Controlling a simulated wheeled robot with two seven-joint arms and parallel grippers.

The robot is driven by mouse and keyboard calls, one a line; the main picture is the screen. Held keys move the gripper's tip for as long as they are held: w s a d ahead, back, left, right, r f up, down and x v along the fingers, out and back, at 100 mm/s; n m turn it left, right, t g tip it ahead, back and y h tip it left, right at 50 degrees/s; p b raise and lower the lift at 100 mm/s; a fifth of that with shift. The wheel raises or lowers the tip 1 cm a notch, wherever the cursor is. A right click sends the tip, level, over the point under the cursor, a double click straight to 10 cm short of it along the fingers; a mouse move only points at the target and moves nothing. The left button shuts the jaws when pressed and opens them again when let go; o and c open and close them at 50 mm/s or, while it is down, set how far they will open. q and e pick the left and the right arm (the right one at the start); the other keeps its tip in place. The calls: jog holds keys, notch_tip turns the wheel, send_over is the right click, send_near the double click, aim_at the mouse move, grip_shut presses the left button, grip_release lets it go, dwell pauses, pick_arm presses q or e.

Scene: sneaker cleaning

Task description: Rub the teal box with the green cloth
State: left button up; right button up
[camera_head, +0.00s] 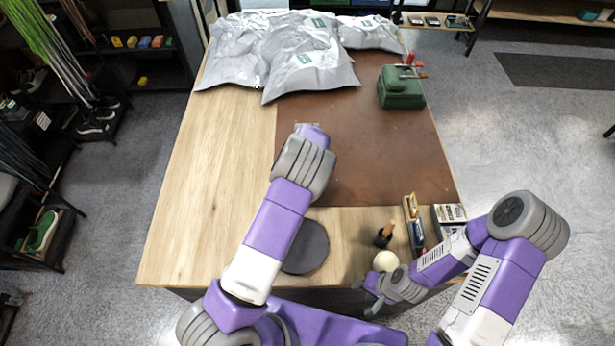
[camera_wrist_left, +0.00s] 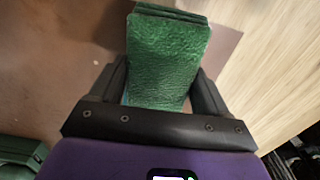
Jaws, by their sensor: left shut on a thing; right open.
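The green cloth (camera_wrist_left: 166,58) is a folded, textured pad between the two fingers of my left gripper (camera_wrist_left: 165,95) in the left wrist view. The left gripper is shut on it, above the brown mat. In the head view, my left wrist hides the cloth and fingertips. I cannot make out the teal box clearly; a thin teal sliver shows beside the cloth in the wrist view. My right gripper (camera_head: 371,294) is open and empty at the table's front edge, close to a cream ball.
A brown mat (camera_head: 390,150) covers the table's right part. Silvery bags (camera_head: 300,60) lie at the back. A dark green device (camera_head: 401,92) stands at back right. A dark disc (camera_head: 306,248), a brush (camera_head: 384,236) and small boxes (camera_head: 449,214) are near the front. The left wood is clear.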

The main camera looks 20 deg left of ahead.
pick_arm(q)
jog(key=shift+f+b, duration=0.65)
jog(key=shift+f, duration=0.15)
jog(key=shift+s+d+f+b, duration=0.15)
jog(key=shift+s+f+b, duration=0.1)
jog(key=shift+f+b, duration=0.2)
jog(key=shift+w, duration=0.1)
